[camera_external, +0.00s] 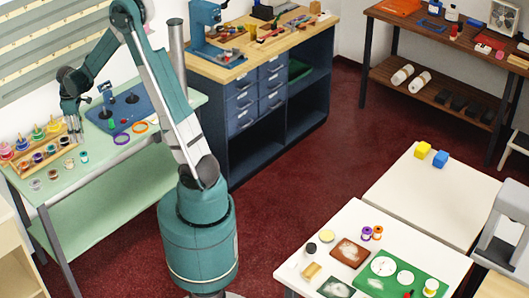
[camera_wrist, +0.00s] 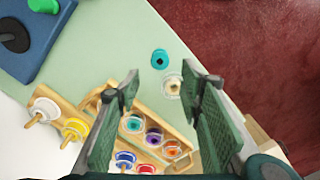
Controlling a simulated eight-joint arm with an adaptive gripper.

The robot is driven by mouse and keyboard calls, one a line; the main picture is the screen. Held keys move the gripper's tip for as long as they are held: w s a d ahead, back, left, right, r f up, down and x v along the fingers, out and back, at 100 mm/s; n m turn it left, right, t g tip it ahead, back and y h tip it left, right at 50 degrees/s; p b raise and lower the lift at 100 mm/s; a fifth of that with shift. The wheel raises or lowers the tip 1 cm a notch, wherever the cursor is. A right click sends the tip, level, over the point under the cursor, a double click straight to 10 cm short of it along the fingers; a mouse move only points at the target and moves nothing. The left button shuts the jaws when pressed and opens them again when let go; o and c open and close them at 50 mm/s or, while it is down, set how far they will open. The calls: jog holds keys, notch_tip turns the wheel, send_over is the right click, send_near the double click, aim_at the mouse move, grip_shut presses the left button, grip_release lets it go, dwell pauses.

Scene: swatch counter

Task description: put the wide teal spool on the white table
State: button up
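A teal spool (camera_wrist: 160,58) stands on the pale green counter (camera_wrist: 110,70), near the fingertips' level in the wrist view. It seems to be the one at the right end of the loose row in the external view (camera_external: 84,157). A second teal spool (camera_wrist: 132,123) sits in the wooden rack (camera_wrist: 150,100); I cannot tell for certain which is wider. My gripper (camera_wrist: 160,74) is open and empty, its fingers apart above the spools; it also shows in the external view (camera_external: 72,132). White tables (camera_external: 343,222) stand at lower right, far from my gripper.
A cream spool in a clear rim (camera_wrist: 172,84) stands close to the loose teal one. The rack holds several coloured spools. A blue board (camera_external: 125,108) lies behind. The front white table holds several items; the rear one (camera_external: 430,195) has two cubes and free room.

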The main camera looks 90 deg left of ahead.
aim_at(84, 152)
jog(key=shift+c, duration=1)
jog(key=m, duration=0.3)
jog(key=f+m, duration=0.1)
jog(key=m, duration=0.2)
jog(key=f+m, duration=0.1)
jog(key=m, duration=0.2)
jog(key=shift+a+f+h, duration=0.2)
jog(key=shift+a+h, duration=0.15)
jog(key=shift+h, duration=0.05)
jog(key=m, duration=0.2)
jog(key=f+m, duration=0.1)
jog(key=m, duration=0.1)
jog(key=shift+a, duration=0.15)
jog(key=m, duration=0.2)
jog(key=f+m+h, duration=0.1)
jog(key=m, duration=0.2)
jog(key=shift+a+f, duration=0.1)
jog(key=shift+a, duration=0.05)
